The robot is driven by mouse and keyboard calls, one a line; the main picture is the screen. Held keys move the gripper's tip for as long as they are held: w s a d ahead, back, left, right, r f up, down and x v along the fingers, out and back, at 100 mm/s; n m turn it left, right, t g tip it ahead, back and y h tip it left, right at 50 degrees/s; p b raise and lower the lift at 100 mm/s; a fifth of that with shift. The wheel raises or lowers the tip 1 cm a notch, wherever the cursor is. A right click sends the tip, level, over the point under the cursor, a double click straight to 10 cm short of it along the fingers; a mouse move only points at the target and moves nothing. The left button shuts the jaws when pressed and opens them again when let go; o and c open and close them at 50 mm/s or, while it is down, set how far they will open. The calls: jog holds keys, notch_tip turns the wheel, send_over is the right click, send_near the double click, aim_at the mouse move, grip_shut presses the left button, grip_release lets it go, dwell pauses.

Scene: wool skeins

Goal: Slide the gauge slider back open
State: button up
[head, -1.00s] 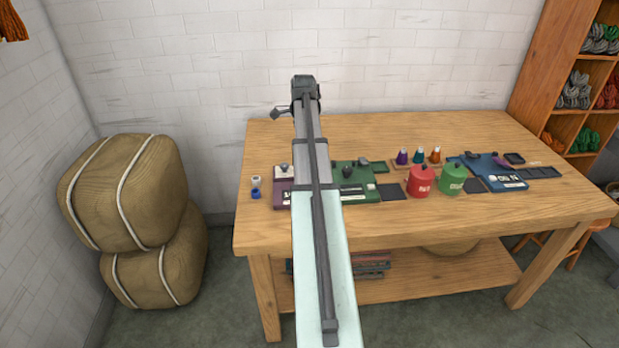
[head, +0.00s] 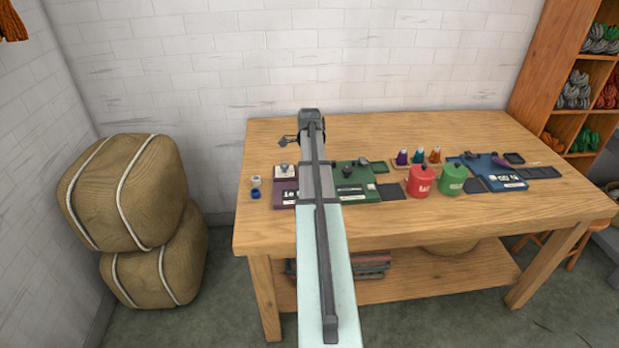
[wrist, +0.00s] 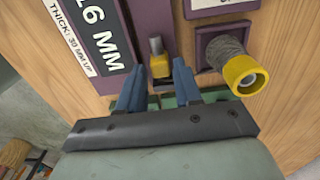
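The purple gauge (head: 285,205) lies at the left of the table, partly hidden behind my arm. In the wrist view its purple body (wrist: 150,22) carries a black "16 MM" label (wrist: 98,35) and a white strip with thickness text. A small grey and yellow piece (wrist: 159,64), which may be the slider, stands at its edge. My gripper (wrist: 157,70) is open, with its blue fingers on either side of this piece and a narrow gap visible on each side. A grey cylinder with a yellow collar (wrist: 243,72) is right of the fingers.
Two small pots, one white (head: 256,181) and one blue (head: 256,194), stand left of the gauge. A green device (head: 355,180), a red canister (head: 421,180), a green canister (head: 453,178) and a blue device (head: 490,172) stand to the right. The table's back is clear.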

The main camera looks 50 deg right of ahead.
jog(key=shift+f, duration=1.2)
jog(key=shift+c, duration=0.3)
grip_shut()
